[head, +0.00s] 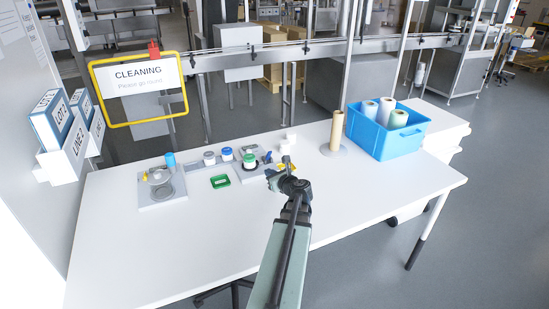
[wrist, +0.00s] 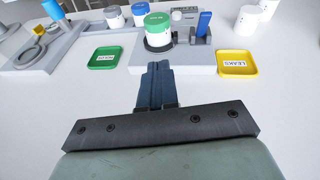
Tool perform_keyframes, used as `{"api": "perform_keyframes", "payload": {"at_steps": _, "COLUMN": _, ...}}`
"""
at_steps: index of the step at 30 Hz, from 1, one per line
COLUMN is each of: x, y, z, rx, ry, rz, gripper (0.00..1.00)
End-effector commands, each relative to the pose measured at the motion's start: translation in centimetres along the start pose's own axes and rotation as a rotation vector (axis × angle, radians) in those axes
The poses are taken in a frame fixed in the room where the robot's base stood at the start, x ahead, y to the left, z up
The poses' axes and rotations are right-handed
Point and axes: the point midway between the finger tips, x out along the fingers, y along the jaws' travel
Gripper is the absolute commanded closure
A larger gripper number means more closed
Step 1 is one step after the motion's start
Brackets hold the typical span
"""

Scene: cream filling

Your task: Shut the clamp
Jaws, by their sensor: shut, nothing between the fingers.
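A clamp with an upright blue lever (wrist: 204,23) stands on a grey base plate (wrist: 198,57), just right of a jar (wrist: 159,40) with a white body and green lid. The jar sits in a dark holder on that plate; in the head view the jar (head: 249,160) and blue lever (head: 267,157) show beyond my gripper. Whether the clamp touches the jar I cannot tell. My gripper (wrist: 157,68) is shut and empty, its dark blue fingers together. It points at the plate's front edge, apart from the lever, which is ahead and to the right. It also shows in the head view (head: 270,177).
A green tray (wrist: 107,58) lies left of the fingers and a yellow tray (wrist: 237,63) right. Several other jars stand behind. A grey station (head: 161,187) is at left. A brown roll (head: 336,130) and blue crate (head: 386,140) stand at right. The table front is clear.

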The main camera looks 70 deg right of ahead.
Motion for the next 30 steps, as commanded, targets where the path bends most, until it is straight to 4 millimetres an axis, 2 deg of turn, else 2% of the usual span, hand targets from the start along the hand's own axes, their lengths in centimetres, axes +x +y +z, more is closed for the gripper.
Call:
{"api": "perform_keyframes", "payload": {"at_steps": 1, "x": -0.8, "y": -1.5, "z": -0.3, "rx": 0.021, "ry": -0.002, "rz": -0.031, "gripper": 1.00}}
{"api": "perform_keyframes", "payload": {"at_steps": 3, "x": -1.6, "y": -3.0, "z": -0.6, "rx": 0.046, "ry": -0.005, "rz": -0.064, "gripper": 1.00}}
{"api": "perform_keyframes", "payload": {"at_steps": 9, "x": -3.1, "y": -5.4, "z": -1.1, "rx": 0.089, "ry": -0.010, "rz": -0.120, "gripper": 1.00}}
{"api": "perform_keyframes", "payload": {"at_steps": 23, "x": -3.4, "y": -5.9, "z": -1.2, "rx": 0.097, "ry": -0.011, "rz": -0.131, "gripper": 1.00}}
{"api": "perform_keyframes", "payload": {"at_steps": 30, "x": -1.5, "y": -6.3, "z": -1.2, "rx": 0.097, "ry": -0.011, "rz": -0.130, "gripper": 1.00}}
